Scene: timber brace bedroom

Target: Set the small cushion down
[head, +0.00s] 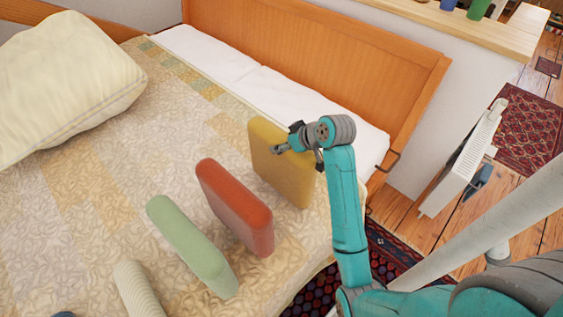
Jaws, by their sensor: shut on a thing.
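A small yellow cushion (272,175) is upright near the head end of the bed (110,215), close to its right side. My gripper (284,149) is shut on the upper right part of this cushion, and my wrist partly hides it. I cannot tell whether the cushion's lower edge touches the bed. A red cushion (235,207) and a green cushion (190,246) stand on edge on the bedspread to its lower left, in a row with gaps between them.
A pale ribbed cushion (140,292) stands at the lower end of the row. A big cream pillow (65,85) lies at the left. A wooden headboard (320,55) rises behind the white pillows (205,53). Bare bedspread lies left of the row.

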